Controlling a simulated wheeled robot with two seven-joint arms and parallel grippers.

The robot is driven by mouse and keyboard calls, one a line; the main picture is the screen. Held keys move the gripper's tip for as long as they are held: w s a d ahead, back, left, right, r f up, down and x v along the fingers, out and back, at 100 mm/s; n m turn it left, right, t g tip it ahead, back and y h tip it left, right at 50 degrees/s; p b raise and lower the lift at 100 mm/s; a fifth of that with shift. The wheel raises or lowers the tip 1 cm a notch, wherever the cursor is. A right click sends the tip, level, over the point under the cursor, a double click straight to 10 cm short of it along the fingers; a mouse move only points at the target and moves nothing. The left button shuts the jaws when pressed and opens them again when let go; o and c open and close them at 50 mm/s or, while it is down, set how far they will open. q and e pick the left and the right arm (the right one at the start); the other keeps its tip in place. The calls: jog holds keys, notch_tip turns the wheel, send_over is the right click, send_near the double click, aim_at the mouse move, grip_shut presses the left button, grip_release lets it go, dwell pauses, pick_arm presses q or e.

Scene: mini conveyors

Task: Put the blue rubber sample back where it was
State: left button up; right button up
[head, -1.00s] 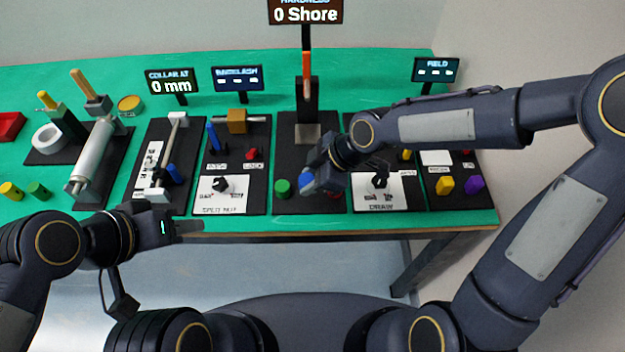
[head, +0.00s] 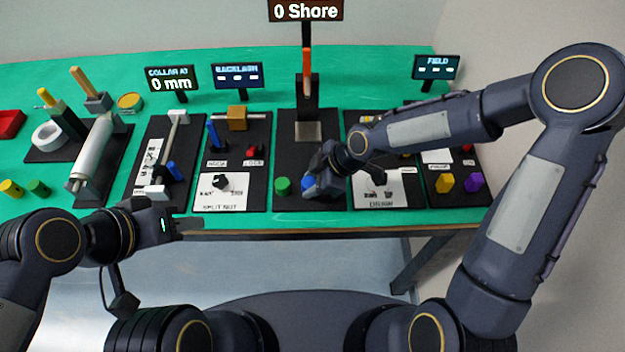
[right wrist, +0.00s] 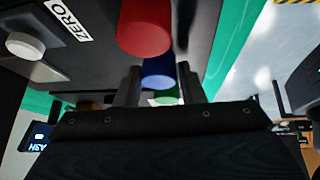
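The blue rubber sample (head: 308,182) is a short cylinder at the front of the dark hardness station, just right of the green sample (head: 283,186). My right gripper (head: 313,186) is low over that spot and partly hides it. In the right wrist view the blue sample (right wrist: 158,72) sits between the two fingers, which look closed on its sides. The red sample (right wrist: 145,26) and the green sample (right wrist: 166,98) are on either side of it in a row. Whether the blue sample touches the base is hidden. My left gripper (head: 188,227) is off the table's front edge, with nothing seen in it.
The hardness post (head: 307,95) stands behind the samples under a display reading 0 Shore. The split nut station (head: 222,190) is to the left and the draw station (head: 382,188) to the right, close by. A ZERO button (right wrist: 25,46) shows in the right wrist view.

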jog(key=o, duration=0.3)
jog(key=shift+r, duration=0.1)
jog(key=p+v, duration=0.1)
jog(key=v, duration=1.1)
jog(key=shift+d+r, duration=0.1)
jog(key=s+d+r+m+t, duration=0.1)
jog(key=s+d+r+m, duration=0.1)
jog(key=s+d+m, duration=0.2)
jog(key=s+d+r+m+t+h, duration=0.1)
jog(key=s+d+r+m, duration=0.1)
jog(key=s+d+m, duration=0.2)
jog(key=s+d+r+m+t+h, duration=0.1)
jog(key=s+d+r+m+t, duration=0.1)
jog(key=s+d+m, duration=0.3)
jog(key=shift+s+d+r+m, duration=0.1)
jog(key=shift+s+m, duration=0.5)
jog(key=shift+m, duration=0.4)
jog(key=shift+s+r+m, duration=0.15)
jog(key=shift+s+m, duration=0.45)
jog(key=shift+m, duration=0.4)
jog(key=shift+s+r+m, duration=0.1)
jog(key=shift+s+m, duration=0.5)
jog(key=shift+m, duration=0.4)
